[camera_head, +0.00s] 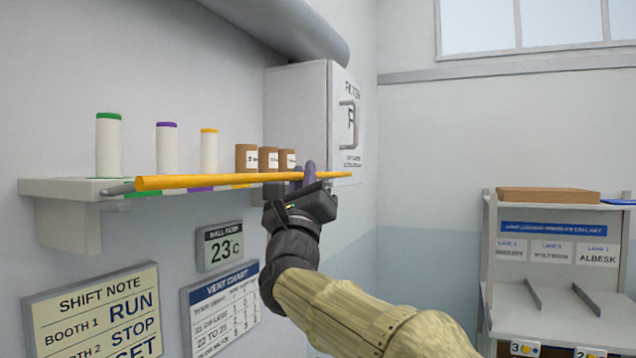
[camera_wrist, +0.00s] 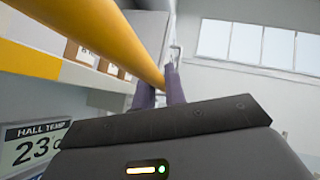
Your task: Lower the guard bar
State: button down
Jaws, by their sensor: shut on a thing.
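The guard bar (camera_head: 225,181) is a long yellow rod running roughly level along the front of the wall shelf, with a grey end at the left. My gripper (camera_head: 306,174) has its purple fingers at the bar toward its right end, and it is shut on the bar. In the wrist view the bar (camera_wrist: 110,38) crosses from the upper left to my gripper's fingers (camera_wrist: 159,88). The exact contact between the fingers and the bar is partly hidden.
The shelf (camera_head: 70,187) holds white spools with green, purple and yellow caps (camera_head: 108,146) and several brown containers (camera_head: 268,158). A white cabinet (camera_head: 297,110) stands behind. Wall signs (camera_head: 95,312) hang below. A rack (camera_head: 556,225) stands at right, with open space between.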

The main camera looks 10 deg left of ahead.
jog(key=shift+r, duration=0.1)
jog(key=c, duration=1.5)
grip_release()
jog(key=shift+o, duration=0.2)
jog(key=shift+s+f+b, duration=0.35)
jog(key=shift+f, duration=0.2)
jog(key=a+b+v, duration=0.1)
jog(key=b+v, duration=0.5)
jog(key=v, duration=1)
jog(key=shift+s+d+b, duration=0.35)
jog(key=shift+d, duration=0.1)
